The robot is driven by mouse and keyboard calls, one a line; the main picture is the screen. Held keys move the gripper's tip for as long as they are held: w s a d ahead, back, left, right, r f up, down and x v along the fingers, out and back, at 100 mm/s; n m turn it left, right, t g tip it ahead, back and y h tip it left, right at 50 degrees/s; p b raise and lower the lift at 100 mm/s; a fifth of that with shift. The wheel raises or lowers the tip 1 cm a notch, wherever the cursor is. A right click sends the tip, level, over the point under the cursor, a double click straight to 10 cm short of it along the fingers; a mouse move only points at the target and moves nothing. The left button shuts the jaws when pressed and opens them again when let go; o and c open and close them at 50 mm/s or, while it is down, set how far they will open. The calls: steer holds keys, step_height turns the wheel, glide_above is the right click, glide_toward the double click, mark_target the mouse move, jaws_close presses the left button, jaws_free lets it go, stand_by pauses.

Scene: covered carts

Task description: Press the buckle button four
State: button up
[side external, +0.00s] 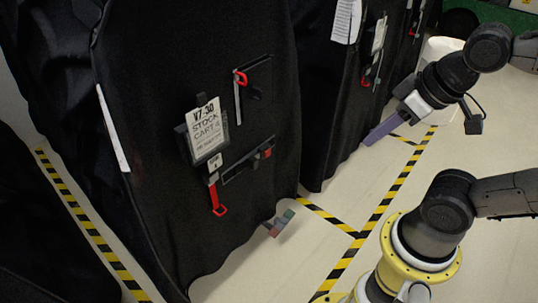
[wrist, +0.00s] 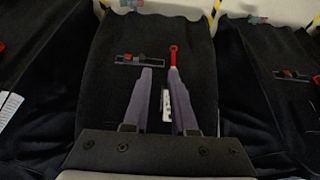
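A black covered cart fills the left of the side external view. Its placard (side external: 206,130) reads "STOCK CART" and a small tag (side external: 215,161) below seems to read 4. A red pull loop (side external: 218,201) hangs under the tag. Beside it a buckle with a red button (side external: 266,153) sits on a slanting strap. My gripper (side external: 372,142) is well to the right, touching nothing. In the wrist view my gripper (wrist: 162,68) is open and empty, its grey fingers apart. Ahead lie a covered cart front with a small buckle strap (wrist: 139,60) and a red pull (wrist: 173,56); its number is unreadable.
In the wrist view, neighbouring carts (wrist: 275,75) flank the middle one.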

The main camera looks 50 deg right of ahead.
jaws_close()
stand_by(1.4)
